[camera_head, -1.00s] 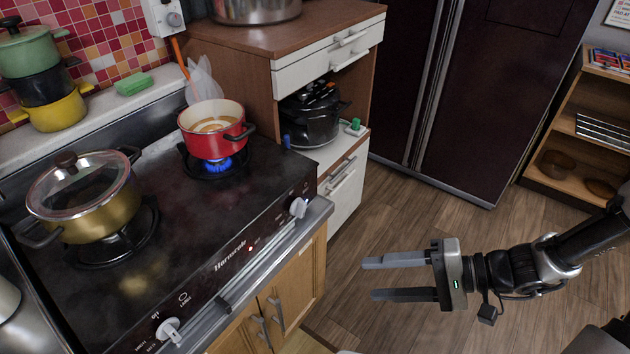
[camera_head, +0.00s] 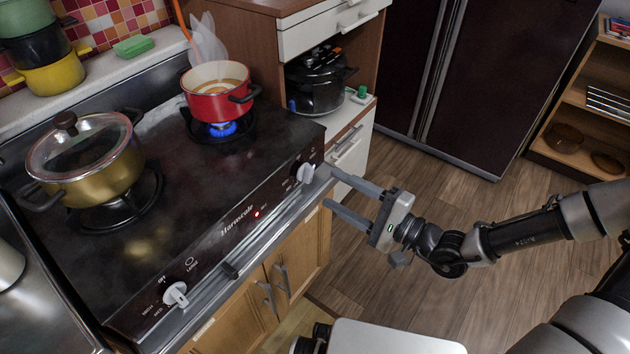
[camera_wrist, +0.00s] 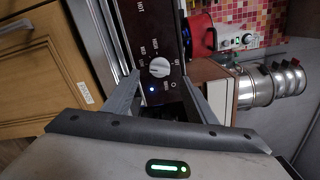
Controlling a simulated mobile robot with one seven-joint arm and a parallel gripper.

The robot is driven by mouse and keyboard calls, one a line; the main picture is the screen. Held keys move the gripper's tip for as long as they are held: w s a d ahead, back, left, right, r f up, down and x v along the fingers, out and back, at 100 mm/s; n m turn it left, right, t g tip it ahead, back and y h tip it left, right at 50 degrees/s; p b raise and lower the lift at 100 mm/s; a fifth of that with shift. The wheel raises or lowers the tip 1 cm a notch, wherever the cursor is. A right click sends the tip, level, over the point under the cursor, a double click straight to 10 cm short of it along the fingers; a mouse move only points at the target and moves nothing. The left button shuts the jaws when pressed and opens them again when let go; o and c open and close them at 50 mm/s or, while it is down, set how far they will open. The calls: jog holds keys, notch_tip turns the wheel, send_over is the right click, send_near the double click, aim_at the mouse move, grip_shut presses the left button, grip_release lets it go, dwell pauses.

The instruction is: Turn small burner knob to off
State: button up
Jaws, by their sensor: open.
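The stove (camera_head: 170,200) has two white knobs on its dark front panel. The right knob (camera_head: 306,172) is on the side of the small burner, where a blue flame (camera_head: 222,129) burns under a red pot (camera_head: 217,92). My gripper (camera_head: 331,192) is open and empty, its fingers pointing at the right knob from a short distance. In the wrist view the knob (camera_wrist: 159,68) lies ahead, between the open fingers and apart from them, with a blue light below it. The left knob (camera_head: 176,293) is at the panel's other end.
A gold pot with a glass lid (camera_head: 85,160) stands on the left burner. A metal rail (camera_head: 230,270) runs along the stove's front edge, below the knobs. A cabinet (camera_head: 345,150) stands right of the stove. The wooden floor (camera_head: 450,180) is open.

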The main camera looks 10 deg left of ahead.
aim_at(311, 177)
jog(key=b+x, duration=0.1)
jog(key=x, duration=0.5)
jog(key=shift+w+a, duration=0.15)
jog(key=shift+a, duration=0.2)
jog(key=c, duration=1.1)
